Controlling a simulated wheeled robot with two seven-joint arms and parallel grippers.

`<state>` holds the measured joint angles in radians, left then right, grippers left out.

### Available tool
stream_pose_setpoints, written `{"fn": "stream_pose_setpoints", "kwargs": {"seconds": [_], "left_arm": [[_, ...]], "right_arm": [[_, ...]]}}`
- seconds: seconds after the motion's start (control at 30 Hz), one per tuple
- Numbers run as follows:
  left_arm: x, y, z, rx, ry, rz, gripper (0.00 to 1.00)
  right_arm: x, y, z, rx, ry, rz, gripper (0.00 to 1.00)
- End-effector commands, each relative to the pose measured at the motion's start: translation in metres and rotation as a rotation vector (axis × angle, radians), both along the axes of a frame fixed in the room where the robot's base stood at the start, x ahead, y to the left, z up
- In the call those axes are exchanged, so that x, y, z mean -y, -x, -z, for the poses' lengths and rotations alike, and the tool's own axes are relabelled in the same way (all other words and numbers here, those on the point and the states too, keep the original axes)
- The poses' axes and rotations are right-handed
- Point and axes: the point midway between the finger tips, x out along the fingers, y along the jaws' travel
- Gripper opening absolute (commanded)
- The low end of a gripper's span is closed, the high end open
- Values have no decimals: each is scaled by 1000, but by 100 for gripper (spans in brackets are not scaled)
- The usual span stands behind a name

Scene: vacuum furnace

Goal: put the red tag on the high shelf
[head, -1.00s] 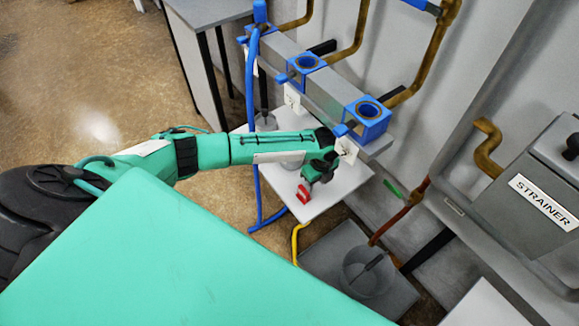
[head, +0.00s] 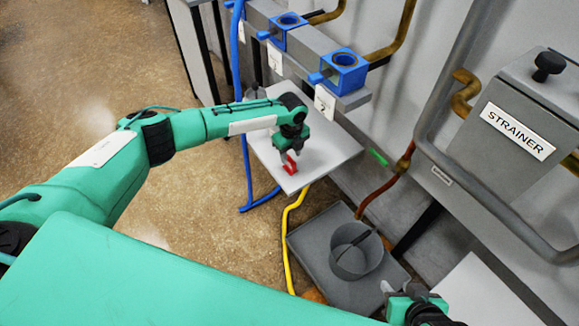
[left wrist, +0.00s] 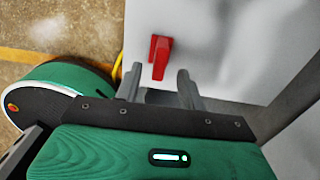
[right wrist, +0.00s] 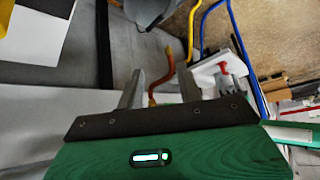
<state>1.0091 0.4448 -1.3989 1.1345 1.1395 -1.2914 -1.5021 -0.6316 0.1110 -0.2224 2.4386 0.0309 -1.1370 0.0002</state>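The red tag (head: 290,165) is at the near part of a white plate-like shelf (head: 325,150) below the blue-fitted rail. My left gripper (head: 287,154) points down right above the tag. In the left wrist view the tag (left wrist: 159,55) shows just beyond and between the two spread fingertips, and I see no finger closed on it. My right gripper (head: 400,290) is at the bottom edge of the head view, low and right. In the right wrist view its fingers (right wrist: 160,85) are apart with nothing held. I cannot tell which surface is the high shelf.
A grey tray (head: 310,255) with a grey round pot (head: 355,255) stands lower, in front. A yellow hose (head: 288,240) and a blue hose (head: 245,170) hang beside the white shelf. The STRAINER box (head: 510,130) and its pipes are at right. Open floor (head: 90,80) lies left.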

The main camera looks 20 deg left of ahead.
Motion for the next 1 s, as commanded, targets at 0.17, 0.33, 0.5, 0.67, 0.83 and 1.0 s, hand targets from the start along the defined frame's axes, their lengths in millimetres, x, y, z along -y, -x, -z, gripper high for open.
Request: {"fn": "stream_pose_setpoints", "kwargs": {"seconds": [0.17,0.33,0.5,0.67,0.83,1.0], "left_arm": [[0,0,13,-1,1,0,40],[-3,-1,38,0,-1,0,40],[-3,-1,54,0,0,-1,40],[-3,-1,56,1,1,0,40],[-3,-1,56,1,1,0,30],[-3,-1,56,1,1,0,5]], "right_arm": [[-6,-3,3,31,-16,-7,36],[-18,-9,5,100,-53,-20,36],[-26,-14,4,152,-80,-26,36],[-27,-14,3,162,-86,-28,36],[-27,-14,3,161,-85,-27,36],[-27,-14,3,161,-85,-27,36]]}}
